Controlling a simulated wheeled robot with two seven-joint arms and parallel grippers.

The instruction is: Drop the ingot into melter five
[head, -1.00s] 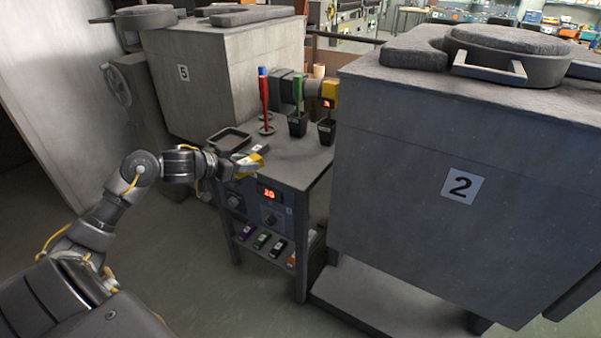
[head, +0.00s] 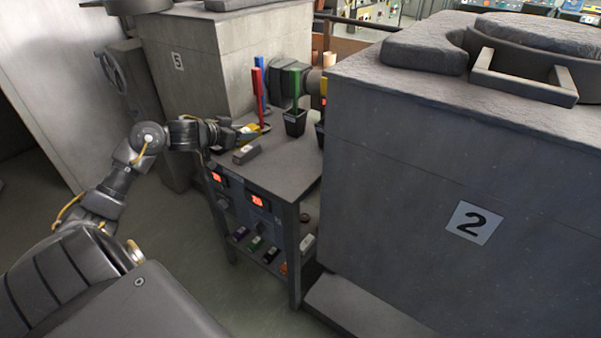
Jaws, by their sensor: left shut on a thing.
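Melter five (head: 205,72), a big grey block with a "5" label, stands at the upper left, its top partly cut off by the frame. My left gripper (head: 250,133), with yellow fingers, is shut low over the grey work stand, near melter five's front corner. A small grey bar, seemingly the ingot (head: 246,154), shows at its fingers. I cannot tell whether the bar touches the stand top. My right gripper is not in view.
The stand (head: 285,175) carries red (head: 258,97), blue and green (head: 295,90) upright handles, the green one in a black cup. Melter two (head: 400,160) blocks the right side. A handwheel (head: 113,73) is left of melter five. Floor is clear in front.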

